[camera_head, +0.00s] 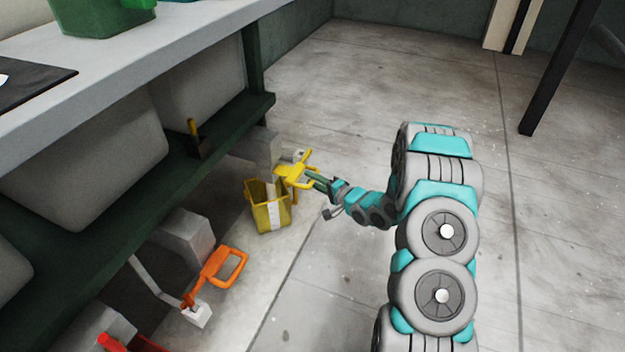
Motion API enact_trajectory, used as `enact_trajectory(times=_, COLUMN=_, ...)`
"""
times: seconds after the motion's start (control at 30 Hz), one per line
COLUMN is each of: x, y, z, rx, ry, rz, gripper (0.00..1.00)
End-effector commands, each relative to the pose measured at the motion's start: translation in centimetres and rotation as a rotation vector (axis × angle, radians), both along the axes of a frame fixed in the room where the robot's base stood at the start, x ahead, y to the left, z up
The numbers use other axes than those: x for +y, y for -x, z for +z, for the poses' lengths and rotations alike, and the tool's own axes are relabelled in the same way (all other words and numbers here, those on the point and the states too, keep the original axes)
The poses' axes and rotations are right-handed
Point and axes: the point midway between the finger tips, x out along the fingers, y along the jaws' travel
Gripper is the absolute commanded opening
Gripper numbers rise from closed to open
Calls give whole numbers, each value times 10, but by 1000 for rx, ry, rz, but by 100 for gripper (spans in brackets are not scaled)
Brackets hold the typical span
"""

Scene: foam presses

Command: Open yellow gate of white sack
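A yellow handle (294,174), which looks like the gate's, sticks out to the right beside a small white block, just above a yellow bin (258,215). My gripper (313,181) is at the right end of this handle, reaching in from the right. The fingers overlap the handle in the picture and are too small to tell whether they are closed on it. Pale whitish sacks (95,165) rest on the green shelf under the counter; another one (200,92) is farther back. Which sack the yellow gate belongs to is not clear.
An orange handle (225,266) on a white block is nearer, below the shelf, with a red one (115,342) at the bottom edge. The green shelf (130,235) and counter (150,55) bound the left. The concrete floor (400,90) is mostly clear; a dark post (560,70) stands at right.

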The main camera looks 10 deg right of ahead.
Motion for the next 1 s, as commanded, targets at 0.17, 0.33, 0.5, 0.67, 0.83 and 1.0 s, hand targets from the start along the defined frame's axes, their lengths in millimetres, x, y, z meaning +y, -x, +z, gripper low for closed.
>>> enact_trajectory(times=0.17, x=0, y=0, z=0, rx=-1, ry=0, rz=1, gripper=50)
enact_trajectory(times=0.33, x=0, y=0, z=1, rx=-1, ry=0, rz=1, gripper=50)
enact_trajectory(times=0.5, x=-5, y=7, z=2, rx=1, ry=1, rz=0, gripper=50)
enact_trajectory(times=0.67, x=-18, y=28, z=7, rx=2, ry=0, rz=-2, gripper=50)
enact_trajectory(times=0.83, x=-31, y=49, z=13, rx=-3, ry=1, rz=-1, gripper=50)
enact_trajectory(times=1.0, x=-38, y=62, z=14, rx=-1, ry=-1, rz=-2, gripper=50)
